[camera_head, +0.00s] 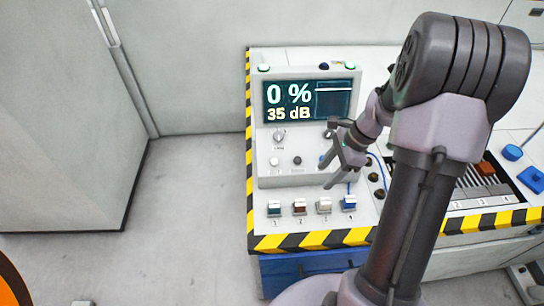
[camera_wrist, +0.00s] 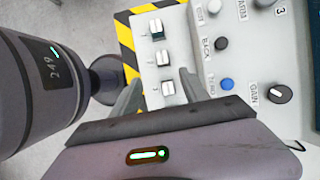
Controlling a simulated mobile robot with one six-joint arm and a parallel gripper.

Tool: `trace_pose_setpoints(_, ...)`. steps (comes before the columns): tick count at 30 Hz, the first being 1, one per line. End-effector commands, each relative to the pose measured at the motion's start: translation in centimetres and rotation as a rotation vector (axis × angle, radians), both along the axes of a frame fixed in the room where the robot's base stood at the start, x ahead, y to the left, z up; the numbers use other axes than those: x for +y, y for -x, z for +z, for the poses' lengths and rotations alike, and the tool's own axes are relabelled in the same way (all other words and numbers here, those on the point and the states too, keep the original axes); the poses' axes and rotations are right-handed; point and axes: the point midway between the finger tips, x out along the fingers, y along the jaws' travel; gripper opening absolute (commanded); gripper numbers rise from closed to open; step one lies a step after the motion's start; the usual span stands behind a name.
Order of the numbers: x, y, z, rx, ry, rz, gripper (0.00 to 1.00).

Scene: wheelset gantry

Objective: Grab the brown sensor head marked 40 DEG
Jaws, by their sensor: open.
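The brown sensor head (camera_head: 299,206) sits second from the left in a row of small heads at the front of the bench; its marking is too small to read. The second head in the wrist view (camera_wrist: 162,58) looks like the same one, with its dark side partly visible. My gripper (camera_head: 333,172) is open and empty, above the bench in front of the instrument panel and up and right of the brown head. In the wrist view its fingers (camera_wrist: 160,76) point toward the row, with nothing between them held.
A teal head (camera_head: 274,208), a beige head (camera_head: 324,205) and a blue head (camera_head: 349,202) share the row. The instrument box (camera_head: 270,165) with knobs stands close behind. A reddish-brown block (camera_head: 486,168) lies at a slotted rack on the right. Yellow-black stripes edge the bench.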

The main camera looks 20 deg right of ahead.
Motion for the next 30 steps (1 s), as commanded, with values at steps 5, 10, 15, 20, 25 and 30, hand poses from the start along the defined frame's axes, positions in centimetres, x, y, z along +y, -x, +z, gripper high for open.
trace_pose_setpoints(5, 1.0, -0.2, -4.3, 0.014, -0.013, -0.020, 0.53)
trace_pose_setpoints(10, 2.9, -0.8, -9.2, 0.013, -0.011, -0.017, 0.53)
trace_pose_setpoints(15, 4.0, -1.2, -11.7, 0.011, -0.009, -0.017, 0.53)
trace_pose_setpoints(20, 4.5, -1.6, -13.0, 0.011, -0.009, -0.015, 0.53)
trace_pose_setpoints(25, 5.5, -2.4, -16.3, 0.012, -0.011, -0.014, 0.53)
trace_pose_setpoints(30, 5.8, -2.5, -16.8, 0.010, -0.008, -0.016, 0.53)
